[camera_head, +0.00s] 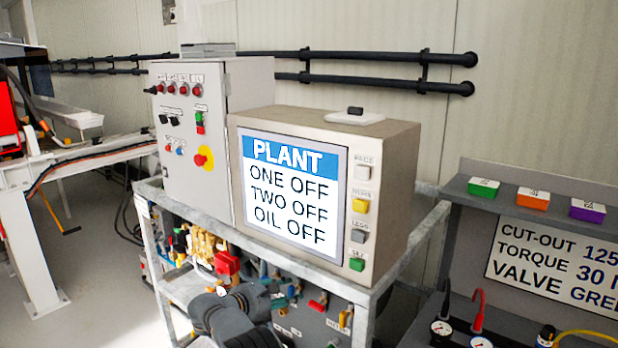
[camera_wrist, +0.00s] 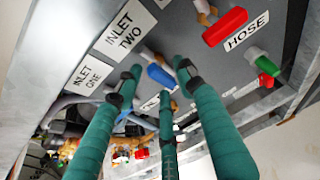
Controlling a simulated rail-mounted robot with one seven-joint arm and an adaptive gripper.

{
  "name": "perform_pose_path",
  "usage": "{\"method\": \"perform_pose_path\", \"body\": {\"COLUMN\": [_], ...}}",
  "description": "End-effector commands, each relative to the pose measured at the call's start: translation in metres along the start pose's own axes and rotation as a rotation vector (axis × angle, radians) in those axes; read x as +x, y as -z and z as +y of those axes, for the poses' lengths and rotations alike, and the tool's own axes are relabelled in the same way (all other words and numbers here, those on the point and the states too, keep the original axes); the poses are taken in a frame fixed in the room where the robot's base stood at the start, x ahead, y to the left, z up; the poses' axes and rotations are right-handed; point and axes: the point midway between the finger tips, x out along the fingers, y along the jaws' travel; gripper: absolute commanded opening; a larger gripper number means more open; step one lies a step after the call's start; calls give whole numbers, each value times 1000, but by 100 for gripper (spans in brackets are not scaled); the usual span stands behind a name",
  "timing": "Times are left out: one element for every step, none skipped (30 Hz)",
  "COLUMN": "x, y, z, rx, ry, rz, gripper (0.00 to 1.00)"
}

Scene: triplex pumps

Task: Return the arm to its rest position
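Beyond the tips is a grey valve panel (camera_wrist: 195,45) with labels INLET ONE, INLET TWO and HOSE. A blue handle (camera_wrist: 161,76) shows between the fingertips; I cannot tell whether any finger touches it. A red handle (camera_wrist: 225,27) is at the upper right.
A metal rack (camera_head: 330,287) carries a switch cabinet (camera_head: 188,135) and a display box (camera_head: 395,165) reading PLANT, ONE OFF, TWO OFF, OIL OFF. A shelf with coloured boxes (camera_head: 533,200) and gauges stands at right. A white-legged bench (camera_head: 30,245) is at left, with open floor between.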

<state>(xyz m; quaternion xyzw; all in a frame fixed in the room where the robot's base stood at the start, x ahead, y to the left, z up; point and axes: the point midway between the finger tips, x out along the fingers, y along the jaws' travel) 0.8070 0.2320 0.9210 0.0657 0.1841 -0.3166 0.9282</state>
Motion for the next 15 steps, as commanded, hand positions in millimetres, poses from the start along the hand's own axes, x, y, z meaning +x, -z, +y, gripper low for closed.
{"method": "perform_pose_path", "body": {"x": [0, -1, -2, -4, -6, -10, -14, -19, -26, -31, -37, -46, -52, -59, -67], "y": [0, 0, 0, 0, 0, 0, 0, 0, 0, 0, 0, 0, 0, 0, 0], "z": [0, 0, 1, 1, 2, 2, 2, 2, 2, 2, 2, 2, 2, 2, 2], "rx": [-1, -3, -8, -13, -19, -20, -20, -21, -22, -21, -22, -21, -22, -22, -20], "ry": [0, 1, 2, 3, 5, 5, 5, 5, 4, 3, 4, 4, 3, 3, 4], "rz": [0, 0, 0, 0, 0, 0, 0, 0, 1, 0, 0, 0, 0, 0, 0], "gripper": [39, 39, 39, 39, 39, 39, 39, 39, 39, 39, 39, 39, 39, 39, 39]}}
